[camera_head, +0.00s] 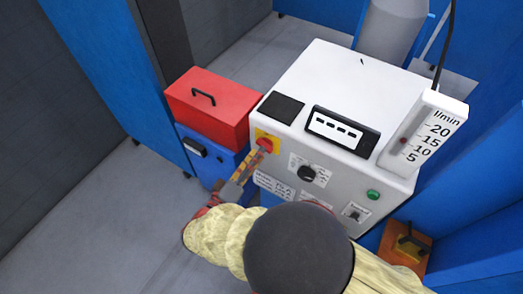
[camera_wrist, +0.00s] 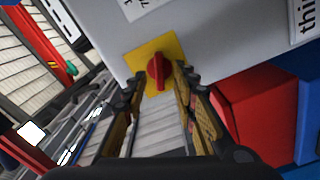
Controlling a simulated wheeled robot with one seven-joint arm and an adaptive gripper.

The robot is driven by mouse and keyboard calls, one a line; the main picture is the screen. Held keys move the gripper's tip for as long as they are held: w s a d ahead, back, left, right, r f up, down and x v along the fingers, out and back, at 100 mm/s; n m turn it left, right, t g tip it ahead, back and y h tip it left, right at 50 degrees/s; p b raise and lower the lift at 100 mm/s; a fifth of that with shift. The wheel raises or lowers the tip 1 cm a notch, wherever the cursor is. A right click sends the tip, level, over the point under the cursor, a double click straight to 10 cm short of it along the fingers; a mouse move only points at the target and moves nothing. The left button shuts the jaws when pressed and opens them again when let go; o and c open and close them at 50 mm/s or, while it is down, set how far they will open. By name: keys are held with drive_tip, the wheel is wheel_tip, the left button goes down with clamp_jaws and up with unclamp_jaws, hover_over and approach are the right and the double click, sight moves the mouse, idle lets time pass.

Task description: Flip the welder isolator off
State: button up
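The welder isolator is a red rotary knob (camera_wrist: 157,72) on a yellow square plate (camera_wrist: 143,56), on the front of the white welder (camera_head: 318,86). In the head view the red knob (camera_head: 265,145) sits at the left end of the welder's front, partly covered by my gripper's tips. My gripper (camera_wrist: 161,80) is open, with its two padded fingers on either side of the knob in the wrist view. I cannot tell whether either finger touches the knob. In the head view my gripper (camera_head: 261,154) reaches the plate from the lower left.
A red toolbox (camera_head: 213,105) stands on a blue cabinet left of the welder. The welder front also has a black dial (camera_head: 306,173), a green button (camera_head: 373,194) and a small switch (camera_head: 353,214). A flow gauge (camera_head: 424,135) stands at the right. Floor is free at the left.

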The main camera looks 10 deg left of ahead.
sight(265, 145)
drive_tip(key=shift+x, duration=1.5)
drive_tip(key=shift+c, duration=0.7)
clamp_jaws()
